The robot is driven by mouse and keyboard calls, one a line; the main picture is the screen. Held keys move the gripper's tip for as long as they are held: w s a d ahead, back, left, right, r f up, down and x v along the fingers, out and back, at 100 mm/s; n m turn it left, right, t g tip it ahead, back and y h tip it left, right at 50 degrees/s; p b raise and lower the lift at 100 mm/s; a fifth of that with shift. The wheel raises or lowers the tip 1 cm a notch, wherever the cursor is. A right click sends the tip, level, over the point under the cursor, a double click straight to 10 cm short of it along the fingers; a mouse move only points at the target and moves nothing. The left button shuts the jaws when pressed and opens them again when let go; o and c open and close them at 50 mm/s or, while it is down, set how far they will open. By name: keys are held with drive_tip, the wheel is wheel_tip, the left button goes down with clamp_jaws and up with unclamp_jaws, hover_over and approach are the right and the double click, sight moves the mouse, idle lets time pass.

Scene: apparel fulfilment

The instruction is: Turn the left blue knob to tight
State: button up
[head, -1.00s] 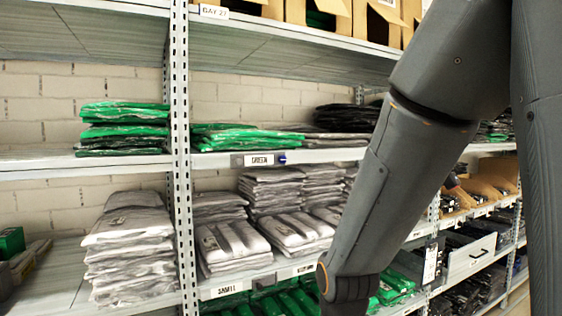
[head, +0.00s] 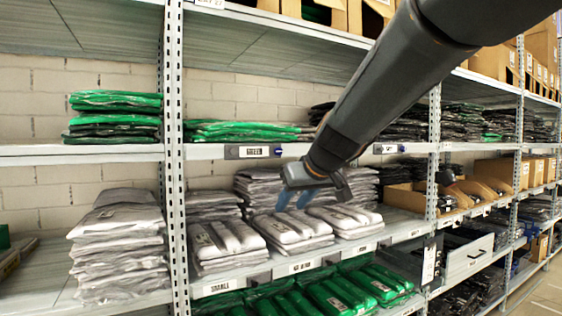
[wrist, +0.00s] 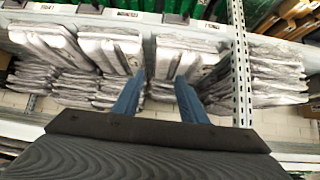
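A second blue knob (head: 402,148) sits farther right on the same edge. My gripper (head: 293,197) hangs below that edge, lower and slightly right of the left knob, in front of the grey bagged garments. Its two blue fingers also show in the wrist view (wrist: 160,76), apart with nothing between them. Neither knob can be made out in the wrist view. The left knob's turn position is too small to tell.
A perforated upright post (head: 174,150) stands left of the knob. Green bagged garments (head: 240,131) lie on the shelf just behind it. Grey bagged stacks (head: 290,228) fill the shelf below.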

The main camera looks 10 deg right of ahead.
sight(279, 150)
drive_tip(key=w+d+r+n+t+b, duration=0.1)
drive_tip(key=w+r+t, duration=0.1)
drive_tip(key=r, duration=0.6)
drive_tip(key=w+r+n+t+b, duration=0.1)
drive_tip(key=w+r+t, duration=0.1)
drive_tip(key=r, duration=0.6)
drive_tip(key=shift+y, duration=0.3)
drive_tip(key=p+x, duration=0.2)
drive_tip(key=x, duration=0.6)
drive_tip(key=shift+d, duration=0.1)
drive_tip(key=shift+c, duration=0.5)
clamp_jaws()
